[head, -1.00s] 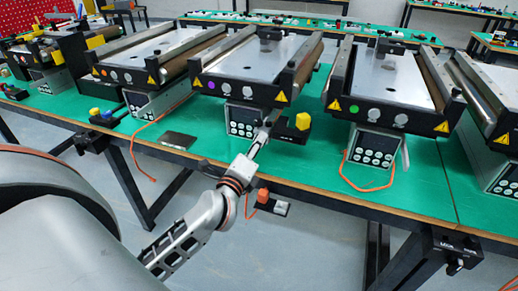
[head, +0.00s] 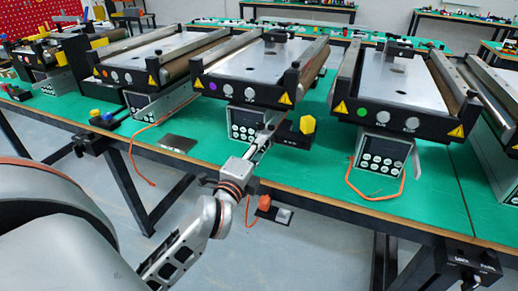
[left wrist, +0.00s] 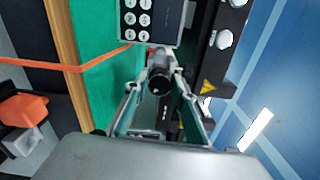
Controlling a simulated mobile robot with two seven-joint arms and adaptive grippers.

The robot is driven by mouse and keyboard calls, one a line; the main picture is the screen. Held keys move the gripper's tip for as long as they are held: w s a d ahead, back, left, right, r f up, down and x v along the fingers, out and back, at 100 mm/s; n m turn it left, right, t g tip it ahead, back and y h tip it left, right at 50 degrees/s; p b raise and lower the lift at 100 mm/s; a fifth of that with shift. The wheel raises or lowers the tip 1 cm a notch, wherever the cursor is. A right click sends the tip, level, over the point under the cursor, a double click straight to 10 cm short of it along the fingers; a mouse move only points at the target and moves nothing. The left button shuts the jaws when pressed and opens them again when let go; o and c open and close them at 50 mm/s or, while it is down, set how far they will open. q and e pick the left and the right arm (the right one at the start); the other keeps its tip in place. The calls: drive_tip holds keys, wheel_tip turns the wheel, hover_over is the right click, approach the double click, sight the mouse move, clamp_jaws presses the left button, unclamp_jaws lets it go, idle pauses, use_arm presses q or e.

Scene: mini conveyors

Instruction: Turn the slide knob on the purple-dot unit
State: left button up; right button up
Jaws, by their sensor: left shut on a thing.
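The purple-dot unit (head: 246,92) is the middle conveyor in the head view, with a purple dot, two pale knobs (head: 237,91) and a button panel (head: 245,124). Its front bar and pale knobs also show in the left wrist view (left wrist: 222,39). My left gripper (head: 268,134) reaches in just right of the panel. In the left wrist view its fingers (left wrist: 160,84) are closed on a round black knob (left wrist: 160,72) beside the panel. The knob's lettering and any turn of it cannot be read. My right gripper is not in view.
A black block with a yellow knob (head: 307,125) stands right of the left gripper. Green-dot (head: 390,112) and orange-dot (head: 128,78) conveyors flank the unit. An orange cable (head: 372,197) lies near the front edge. A flat dark plate (head: 178,143) lies on the green tabletop.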

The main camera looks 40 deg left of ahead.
use_arm(q)
drive_tip(key=shift+r, duration=0.25)
drive_tip(key=o, duration=1.1)
drive_tip(key=shift+w, duration=0.1)
drive_tip(key=shift+d+f, duration=0.1)
